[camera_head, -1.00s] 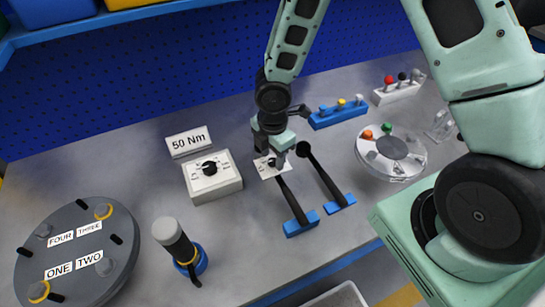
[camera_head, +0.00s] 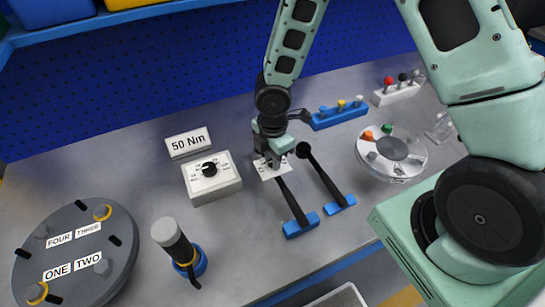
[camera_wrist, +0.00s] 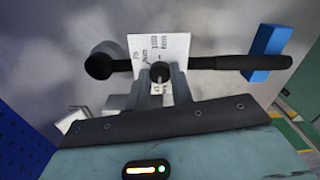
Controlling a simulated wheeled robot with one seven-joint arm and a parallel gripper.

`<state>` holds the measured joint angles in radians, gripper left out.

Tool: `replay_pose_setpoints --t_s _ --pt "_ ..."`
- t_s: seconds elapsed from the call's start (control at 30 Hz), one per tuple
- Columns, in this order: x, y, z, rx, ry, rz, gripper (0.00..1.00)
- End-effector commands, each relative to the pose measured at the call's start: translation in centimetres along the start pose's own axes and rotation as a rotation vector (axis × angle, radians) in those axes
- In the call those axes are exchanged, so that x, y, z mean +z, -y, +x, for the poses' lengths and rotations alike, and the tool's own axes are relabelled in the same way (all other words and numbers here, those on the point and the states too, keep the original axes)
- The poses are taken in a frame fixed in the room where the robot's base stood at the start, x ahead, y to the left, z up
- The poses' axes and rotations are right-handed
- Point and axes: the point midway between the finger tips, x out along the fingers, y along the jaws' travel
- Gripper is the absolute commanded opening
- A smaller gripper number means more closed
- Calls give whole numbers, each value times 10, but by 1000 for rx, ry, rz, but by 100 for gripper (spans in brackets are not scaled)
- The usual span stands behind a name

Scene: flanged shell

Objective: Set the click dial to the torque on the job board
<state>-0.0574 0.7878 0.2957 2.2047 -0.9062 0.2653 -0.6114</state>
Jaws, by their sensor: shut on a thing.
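The job board (camera_head: 188,143) is a white sign reading "50 Nm" at the back. In front of it a white box (camera_head: 221,185) carries a black knob with a printed scale. A white scale plate (camera_head: 266,172) lies at the upper end of the left black-handled tool (camera_head: 292,203). The wrist view shows this scale plate (camera_wrist: 175,46) with partly legible marks, including 75 and 100. My gripper (camera_head: 274,157) points down over the plate. In the wrist view my gripper (camera_wrist: 161,78) is shut on the small dark dial knob (camera_wrist: 159,70). The knob's pointer cannot be made out.
A second black-handled tool (camera_head: 326,178) lies close on the right. A clear round dish (camera_head: 392,155) and a blue rack (camera_head: 340,114) stand farther right. A grey disc (camera_head: 75,252) and an upright cylinder (camera_head: 172,240) stand at left.

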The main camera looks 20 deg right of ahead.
Motion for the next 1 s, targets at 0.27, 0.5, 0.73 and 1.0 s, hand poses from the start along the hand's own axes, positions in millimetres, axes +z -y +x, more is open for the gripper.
replay_pose_setpoints --t_s 0.27,0.5,0.73,1.0 --pt "0 -1 1 3 1 198 0" --pt "0 -1 1 4 0 425 0" --pt "0 -1 1 4 0 636 0" --pt "0 -1 0 4 0 834 0"
